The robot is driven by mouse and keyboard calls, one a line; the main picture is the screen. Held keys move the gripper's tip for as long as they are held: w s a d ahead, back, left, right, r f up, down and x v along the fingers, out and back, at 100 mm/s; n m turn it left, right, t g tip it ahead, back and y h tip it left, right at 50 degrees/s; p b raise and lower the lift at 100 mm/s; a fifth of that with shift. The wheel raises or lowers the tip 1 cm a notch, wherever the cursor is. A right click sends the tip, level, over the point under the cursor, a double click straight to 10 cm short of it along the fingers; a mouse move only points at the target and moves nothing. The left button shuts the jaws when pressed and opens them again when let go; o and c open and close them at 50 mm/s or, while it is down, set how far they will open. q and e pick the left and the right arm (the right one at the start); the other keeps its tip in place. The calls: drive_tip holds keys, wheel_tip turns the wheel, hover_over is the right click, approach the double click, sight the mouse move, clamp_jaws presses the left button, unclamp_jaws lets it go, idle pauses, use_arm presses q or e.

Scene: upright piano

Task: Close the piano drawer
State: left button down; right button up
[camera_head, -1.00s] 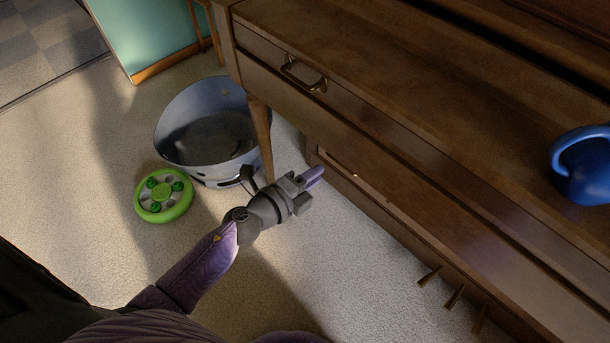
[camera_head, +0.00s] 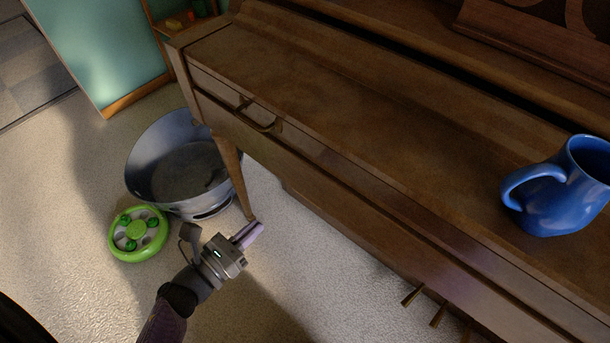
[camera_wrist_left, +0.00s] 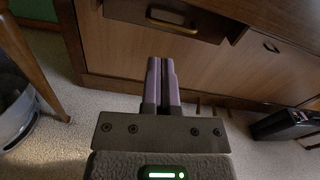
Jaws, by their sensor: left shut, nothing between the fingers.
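The brown upright piano (camera_head: 400,130) fills the right of the head view. Its drawer (camera_head: 225,95) with a brass handle (camera_head: 262,122) is at the left end, under the top ledge. In the left wrist view the drawer front with its handle (camera_wrist_left: 172,22) is at the top and seems to stand out over the panel below; how far, I cannot tell. My left gripper (camera_head: 256,228) is shut and empty, low in front of the piano near the foot of its left leg, apart from the drawer. Its fingers (camera_wrist_left: 162,62) point toward the piano. My right gripper is not in view.
A grey-blue tub (camera_head: 185,165) stands left of the piano leg (camera_head: 230,170), with a green round toy (camera_head: 138,234) before it. A blue mug (camera_head: 560,190) sits on the piano. Pedals (camera_head: 438,314) stick out low at right. The wrist view shows a black box (camera_wrist_left: 285,125) at right.

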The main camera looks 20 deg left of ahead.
use_arm(q)
drive_tip(key=shift+m, duration=0.7)
drive_tip(key=b+x, duration=0.3)
drive_tip(key=x, duration=1)
drive_tip(key=shift+w+r, duration=0.1)
drive_tip(key=shift+w, duration=0.1)
drive_tip(key=shift+d, duration=0.1)
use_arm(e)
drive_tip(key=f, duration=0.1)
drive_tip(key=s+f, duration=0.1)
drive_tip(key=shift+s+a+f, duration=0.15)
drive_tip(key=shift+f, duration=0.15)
use_arm(q)
drive_tip(key=shift+w, duration=0.1)
drive_tip(key=shift+b+x, duration=0.8)
drive_tip(key=shift+x, duration=0.4)
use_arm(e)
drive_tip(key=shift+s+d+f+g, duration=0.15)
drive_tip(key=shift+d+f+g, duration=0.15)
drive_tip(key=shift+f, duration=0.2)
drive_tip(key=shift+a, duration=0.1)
